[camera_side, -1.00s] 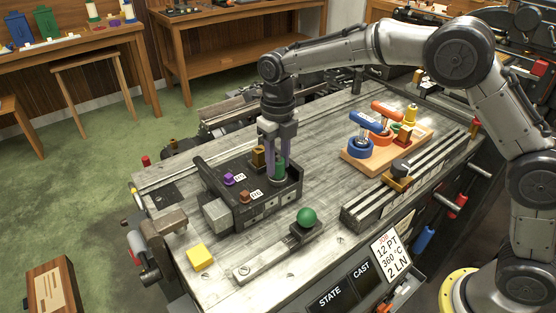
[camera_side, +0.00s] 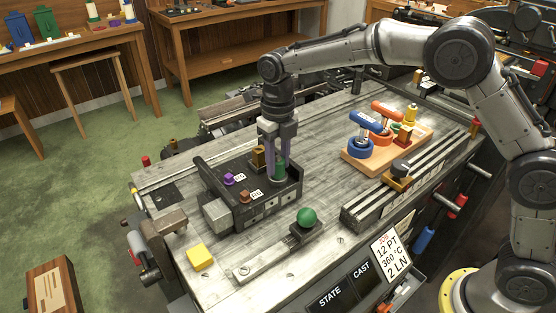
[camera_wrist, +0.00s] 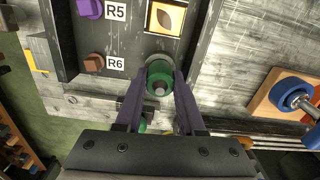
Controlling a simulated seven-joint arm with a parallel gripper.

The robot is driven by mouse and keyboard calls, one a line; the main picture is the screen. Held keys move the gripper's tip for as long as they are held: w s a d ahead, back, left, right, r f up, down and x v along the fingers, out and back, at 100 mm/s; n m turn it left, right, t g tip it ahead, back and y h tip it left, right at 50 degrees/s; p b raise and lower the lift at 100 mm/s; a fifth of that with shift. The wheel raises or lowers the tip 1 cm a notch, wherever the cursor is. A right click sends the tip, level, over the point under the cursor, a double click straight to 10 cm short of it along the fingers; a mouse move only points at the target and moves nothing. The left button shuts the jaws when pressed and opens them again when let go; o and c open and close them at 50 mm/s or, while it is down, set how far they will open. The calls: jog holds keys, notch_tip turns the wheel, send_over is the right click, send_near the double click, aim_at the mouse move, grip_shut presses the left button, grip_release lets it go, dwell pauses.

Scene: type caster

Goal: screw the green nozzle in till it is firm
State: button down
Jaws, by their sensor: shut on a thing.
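The green nozzle (camera_side: 280,168) stands upright at the right end of the dark caster block (camera_side: 268,202). My gripper (camera_side: 273,170) points straight down over it, and its purple fingers are shut on the nozzle from two sides. In the wrist view the nozzle (camera_wrist: 159,76) sits between the fingertips (camera_wrist: 160,88), with a grey round tip in its middle and a pale ring beside it. The fingers hide part of its sides. How deep it is seated cannot be told.
A purple knob (camera_side: 229,179) and a brown knob (camera_side: 244,196) stand on the block, with a brass piece (camera_side: 258,157) close behind the nozzle. A green ball-topped lever (camera_side: 307,217) is in front. A wooden tray of coloured tools (camera_side: 424,146) stands right. A yellow block (camera_side: 200,257) lies front left.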

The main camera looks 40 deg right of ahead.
jog(key=m, duration=0.4)
jog(key=shift+f, duration=0.1)
jog(key=shift+c, duration=2.1)
grip_release()
jog(key=shift+m, duration=0.3)
jog(key=shift+d, duration=0.1)
